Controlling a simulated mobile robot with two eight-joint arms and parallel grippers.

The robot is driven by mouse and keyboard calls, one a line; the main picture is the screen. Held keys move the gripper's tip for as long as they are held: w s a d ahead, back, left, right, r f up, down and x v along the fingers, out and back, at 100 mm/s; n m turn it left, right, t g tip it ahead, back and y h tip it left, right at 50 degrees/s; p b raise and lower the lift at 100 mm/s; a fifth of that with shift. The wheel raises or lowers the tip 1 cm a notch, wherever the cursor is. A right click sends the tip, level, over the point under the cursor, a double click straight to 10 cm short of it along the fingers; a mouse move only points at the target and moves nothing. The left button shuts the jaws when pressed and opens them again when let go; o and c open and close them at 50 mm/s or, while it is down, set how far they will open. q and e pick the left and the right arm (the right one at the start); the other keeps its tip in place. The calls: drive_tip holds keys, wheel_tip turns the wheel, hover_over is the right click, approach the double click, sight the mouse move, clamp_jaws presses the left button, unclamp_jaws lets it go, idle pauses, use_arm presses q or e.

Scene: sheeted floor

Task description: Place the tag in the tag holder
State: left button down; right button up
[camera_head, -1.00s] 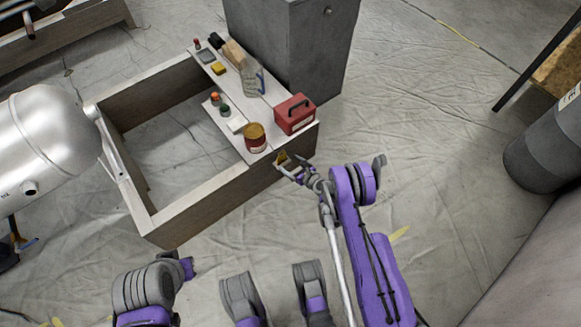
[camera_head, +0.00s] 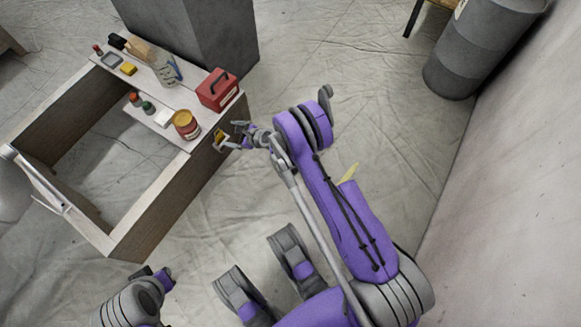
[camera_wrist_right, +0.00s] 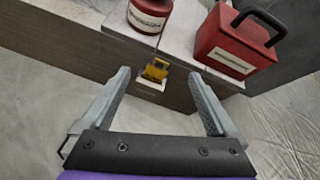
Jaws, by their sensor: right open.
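A small yellow piece (camera_wrist_right: 156,69) sits at the bench's upright end face, just under the top edge, with a pale piece (camera_wrist_right: 150,85) directly below it. I cannot tell for certain which is the tag and which the holder. The yellow piece also shows in the head view (camera_head: 219,136), partly hidden by my gripper. My right gripper (camera_wrist_right: 160,77) is open and empty, its fingers on either side of the yellow piece in the wrist view. In the head view the right gripper (camera_head: 229,136) is close to that end face.
On the bench top (camera_head: 203,121) stand a red toolbox (camera_head: 217,89), a red-and-yellow can (camera_head: 186,124), a yellow block (camera_head: 128,69) and several small items. A grey cabinet (camera_head: 195,40) stands behind, a grey barrel (camera_head: 475,50) far right. Sheeted floor right of the bench is clear.

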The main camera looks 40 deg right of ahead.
drive_tip(key=s+a+r+n+g, duration=0.1)
drive_tip(key=s+r+n, duration=0.35)
drive_tip(key=r, duration=0.25)
drive_tip(key=s+a+r+n+g+h, duration=0.1)
drive_tip(key=s+r+n, duration=0.2)
drive_tip(key=r+n, duration=0.3)
drive_tip(key=s+a+r+n+g, duration=0.1)
drive_tip(key=s+r+n+g, duration=0.2)
drive_tip(key=r, duration=0.6)
drive_tip(key=s+d+r+n+g+h, duration=0.1)
drive_tip(key=s+n, duration=0.6)
drive_tip(key=s, duration=0.7)
drive_tip(key=s+d+r+n+h, duration=0.2)
drive_tip(key=s+r+n, duration=0.2)
drive_tip(key=s, duration=1)
drive_tip(key=n, duration=0.3)
drive_tip(key=shift+s+d+g+h, duration=0.2)
drive_tip(key=shift+d+g+h, duration=0.05)
drive_tip(key=shift+g+h, duration=0.15)
